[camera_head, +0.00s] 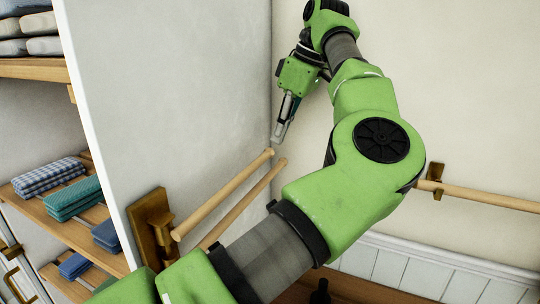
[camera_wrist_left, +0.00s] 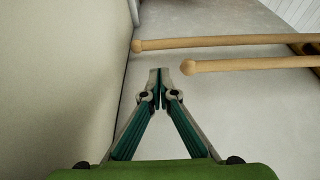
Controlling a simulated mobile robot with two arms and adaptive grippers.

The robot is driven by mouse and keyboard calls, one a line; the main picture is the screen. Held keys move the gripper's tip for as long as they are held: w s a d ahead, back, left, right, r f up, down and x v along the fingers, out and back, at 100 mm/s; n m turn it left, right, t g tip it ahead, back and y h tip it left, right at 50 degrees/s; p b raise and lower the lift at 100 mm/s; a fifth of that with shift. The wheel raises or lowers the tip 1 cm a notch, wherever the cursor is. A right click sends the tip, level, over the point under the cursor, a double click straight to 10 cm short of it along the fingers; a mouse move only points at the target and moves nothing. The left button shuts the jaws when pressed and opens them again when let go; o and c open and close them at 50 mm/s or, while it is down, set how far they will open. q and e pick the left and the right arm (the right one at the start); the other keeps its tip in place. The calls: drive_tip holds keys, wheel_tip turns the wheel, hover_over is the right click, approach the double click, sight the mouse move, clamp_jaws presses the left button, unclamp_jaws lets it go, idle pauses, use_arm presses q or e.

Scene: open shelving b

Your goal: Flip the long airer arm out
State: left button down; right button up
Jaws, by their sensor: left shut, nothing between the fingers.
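A wall-mounted airer has a wooden bracket (camera_head: 152,228) on the pale side panel and two round wooden arms. One arm (camera_head: 222,196) lies nearer the panel in the head view; the other arm (camera_head: 245,203) runs beside it. Both lie along the panel. In the left wrist view, the upper arm (camera_wrist_left: 225,42) reaches farther left than the lower arm (camera_wrist_left: 255,63); both have rounded ends. My left gripper (camera_head: 279,138) is shut and empty, pointing down just above the arm ends. In the wrist view its fingertips (camera_wrist_left: 158,73) appear just left of the lower arm's end, apparently apart from it.
Open shelves at left hold folded cloths (camera_head: 75,198) and a grey stack (camera_head: 30,35). The tall side panel (camera_head: 165,90) stands beside them. A wooden rail (camera_head: 485,198) runs along the right wall. My left arm covers much of the middle.

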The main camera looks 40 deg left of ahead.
use_arm(q)
drive_tip(key=p+x, duration=0.2)
drive_tip(key=x, duration=0.5)
drive_tip(key=shift+d, duration=0.1)
